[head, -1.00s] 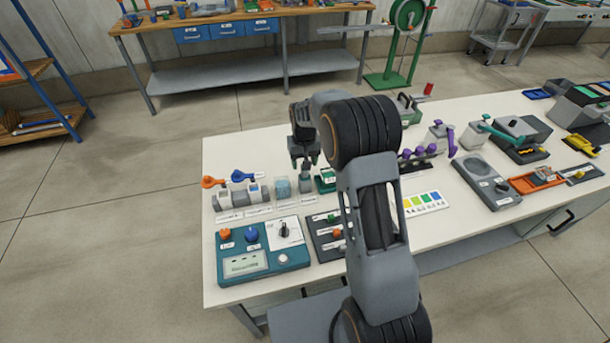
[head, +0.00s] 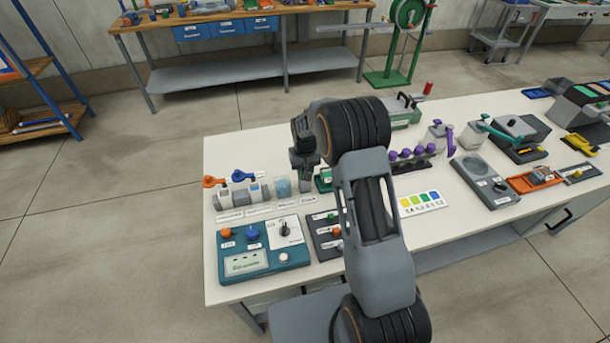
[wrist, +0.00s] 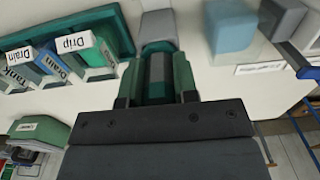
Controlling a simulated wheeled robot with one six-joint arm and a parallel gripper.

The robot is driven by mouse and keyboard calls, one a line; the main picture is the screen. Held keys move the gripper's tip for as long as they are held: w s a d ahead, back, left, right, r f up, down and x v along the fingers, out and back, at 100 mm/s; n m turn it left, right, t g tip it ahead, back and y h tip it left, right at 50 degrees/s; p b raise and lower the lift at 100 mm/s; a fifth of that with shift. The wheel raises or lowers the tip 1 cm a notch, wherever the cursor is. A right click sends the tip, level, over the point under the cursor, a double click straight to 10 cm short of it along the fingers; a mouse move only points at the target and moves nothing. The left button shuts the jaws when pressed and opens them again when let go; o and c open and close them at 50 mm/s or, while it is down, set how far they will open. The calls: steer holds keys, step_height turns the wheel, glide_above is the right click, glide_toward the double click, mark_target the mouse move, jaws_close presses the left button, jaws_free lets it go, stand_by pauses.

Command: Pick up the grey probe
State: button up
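My gripper (wrist: 157,80) has its green fingers on either side of a narrow grey and teal piece, which appears to be the grey probe (wrist: 157,70). The piece fills the space between the fingers, but I cannot tell whether they press on it. Just beyond it is a grey block (wrist: 158,25). In the head view my gripper (head: 304,165) is low over the back of the bench's left part, at a small grey block (head: 306,184). My arm hides part of this area, and the probe cannot be made out there.
Orange and blue handled pieces (head: 244,176) are further left. A teal control box (head: 262,262) lies in front. A green case (head: 405,115) stands behind right.

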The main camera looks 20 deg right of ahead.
steer(key=c, duration=0.4)
steer(key=shift+r, duration=0.15)
steer(key=shift+c, duration=0.2)
step_height(320, 180, up, 11)
steer(key=shift+r, duration=0.1)
steer(key=shift+r+p, duration=0.3)
steer(key=shift+r, duration=0.2)
steer(key=shift+f, duration=0.1)
